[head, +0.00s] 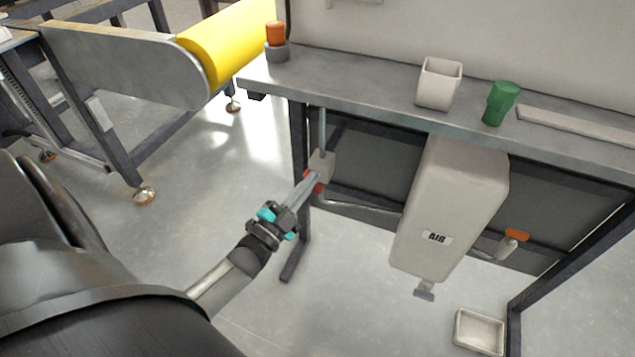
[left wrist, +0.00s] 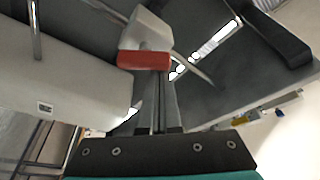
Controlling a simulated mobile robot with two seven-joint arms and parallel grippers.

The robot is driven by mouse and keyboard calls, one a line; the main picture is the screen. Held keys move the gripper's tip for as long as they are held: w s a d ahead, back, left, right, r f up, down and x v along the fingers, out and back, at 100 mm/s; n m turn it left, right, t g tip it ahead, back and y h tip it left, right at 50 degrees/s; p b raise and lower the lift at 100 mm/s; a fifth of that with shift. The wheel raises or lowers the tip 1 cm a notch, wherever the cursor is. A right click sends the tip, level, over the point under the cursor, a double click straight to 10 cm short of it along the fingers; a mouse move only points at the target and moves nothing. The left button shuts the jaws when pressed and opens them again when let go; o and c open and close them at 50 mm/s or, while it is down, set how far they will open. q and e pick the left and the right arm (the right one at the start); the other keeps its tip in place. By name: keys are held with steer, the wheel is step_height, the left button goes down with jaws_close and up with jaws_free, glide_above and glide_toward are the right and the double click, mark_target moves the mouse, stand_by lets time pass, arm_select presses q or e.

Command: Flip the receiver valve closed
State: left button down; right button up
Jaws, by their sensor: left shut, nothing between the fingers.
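A pale valve block (head: 321,163) with a red lever (head: 318,186) is mounted under the bench's left end, on a vertical pipe. In the left wrist view the red lever (left wrist: 144,60) lies crosswise below the pale block (left wrist: 152,30). My left gripper (head: 309,181) is shut and empty. Its fingertips (left wrist: 154,75) are right at the red lever; I cannot tell whether they touch it. A pale tank marked AIR (head: 455,200) hangs to the right. A second small valve with an orange lever (head: 516,235) is right of the tank. My right gripper is not in view.
The grey bench top (head: 370,82) carries a white cup (head: 438,84), a green cup (head: 499,103) and an orange-capped piece (head: 276,36). A conveyor with a yellow roller (head: 225,45) stands left. A pale tray (head: 479,331) lies on the floor. The floor between conveyor and bench is clear.

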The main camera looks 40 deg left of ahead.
arm_select(q)
steer(key=shift+s+a+f+n+t+y, duration=0.2)
steer(key=shift+n+y, duration=0.65)
steer(key=shift+n, duration=1.05)
steer(key=shift+w+a+f+n+t+y, duration=0.1)
steer(key=shift+a+n+y, duration=0.2)
steer(key=shift+n+y, duration=1.05)
steer(key=shift+s+a+f+n+t+y, duration=0.1)
steer(key=shift+a+n+y, duration=0.2)
steer(key=shift+n, duration=2.15)
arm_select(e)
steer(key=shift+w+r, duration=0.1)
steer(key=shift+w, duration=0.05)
arm_select(q)
steer(key=shift+r, duration=0.15)
step_height(320, 180, up, 4)
steer(key=p, duration=0.4)
steer(key=v, duration=1)
steer(key=shift+d, duration=0.15)
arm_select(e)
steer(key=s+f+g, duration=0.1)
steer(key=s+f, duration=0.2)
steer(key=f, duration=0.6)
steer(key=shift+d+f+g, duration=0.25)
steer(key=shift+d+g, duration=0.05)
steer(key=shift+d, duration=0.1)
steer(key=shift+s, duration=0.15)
